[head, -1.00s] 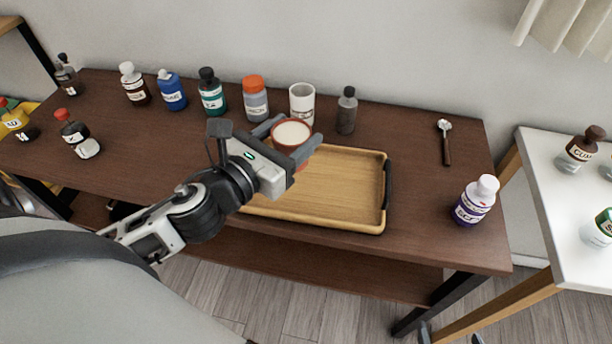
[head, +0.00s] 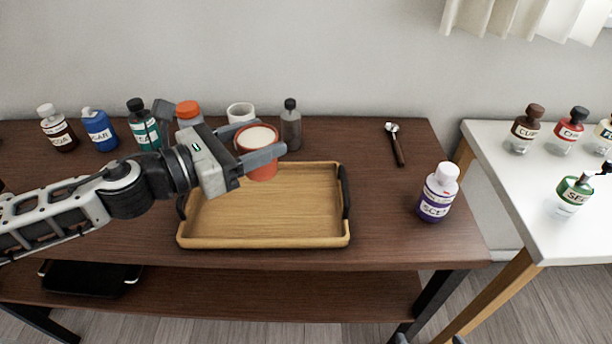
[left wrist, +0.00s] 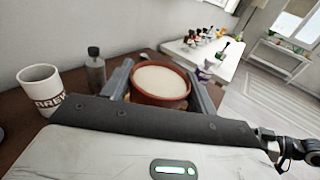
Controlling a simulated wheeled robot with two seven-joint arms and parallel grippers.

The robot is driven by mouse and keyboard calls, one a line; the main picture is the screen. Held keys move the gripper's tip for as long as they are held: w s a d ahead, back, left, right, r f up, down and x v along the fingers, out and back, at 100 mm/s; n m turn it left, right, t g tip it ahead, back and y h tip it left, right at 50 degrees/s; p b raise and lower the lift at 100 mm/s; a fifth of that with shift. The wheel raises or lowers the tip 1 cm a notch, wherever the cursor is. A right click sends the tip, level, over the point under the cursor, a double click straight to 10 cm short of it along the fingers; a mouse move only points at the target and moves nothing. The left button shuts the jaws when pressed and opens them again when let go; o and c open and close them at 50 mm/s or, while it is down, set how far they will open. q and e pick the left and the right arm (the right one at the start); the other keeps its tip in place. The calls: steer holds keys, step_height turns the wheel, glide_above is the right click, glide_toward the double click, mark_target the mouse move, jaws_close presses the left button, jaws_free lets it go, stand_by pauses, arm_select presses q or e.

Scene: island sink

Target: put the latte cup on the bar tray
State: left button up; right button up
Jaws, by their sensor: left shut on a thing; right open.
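The latte cup (head: 262,168) is a reddish-brown cup with a pale, creamy top. My left gripper (head: 259,147) is shut on it, with one finger on each side. In the head view the cup appears upright over the back edge of the tray; I cannot tell whether its base touches anything. In the left wrist view the cup (left wrist: 160,85) sits between the two fingers. The bar tray (head: 270,242) is a light wooden tray with dark handles, and its visible floor is empty. My right gripper is not in view.
A white mug (head: 240,113) and a grey bottle (head: 291,125) stand behind the cup. Several bottles line the table's back left. A spoon-like tool (head: 396,146) and a white-capped purple bottle (head: 438,192) are to the right. A white side table (head: 510,190) holds several bottles.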

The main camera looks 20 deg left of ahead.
arm_select(q)
steer(key=w+d+f+b, duration=0.1)
steer(key=d+f, duration=0.1)
steer(key=f, duration=0.1)
steer(key=w+d+f+b, duration=0.1)
steer(key=d+f+b, duration=0.1)
steer(key=f, duration=0.1)
steer(key=w+d+f+b, duration=0.1)
steer(key=w+d+f, duration=0.1)
steer(key=d+f, duration=0.1)
steer(key=shift+w+d+f, duration=0.1)
steer(key=shift+f, duration=0.35)
steer(key=shift+f+b, duration=0.3)
steer(key=shift+b, duration=0.25)
steer(key=shift+r, duration=0.2)
arm_select(e)
steer(key=shift+a+f+t, duration=0.25)
steer(key=shift+f+t, duration=0.05)
steer(key=shift+f, duration=0.4)
arm_select(q)
steer(key=shift+f, duration=0.1)
arm_select(e)
steer(key=shift+f, duration=0.1)
arm_select(q)
steer(key=o, duration=1.2)
steer(key=shift+f, duration=0.1)
steer(key=shift+o, duration=0.2)
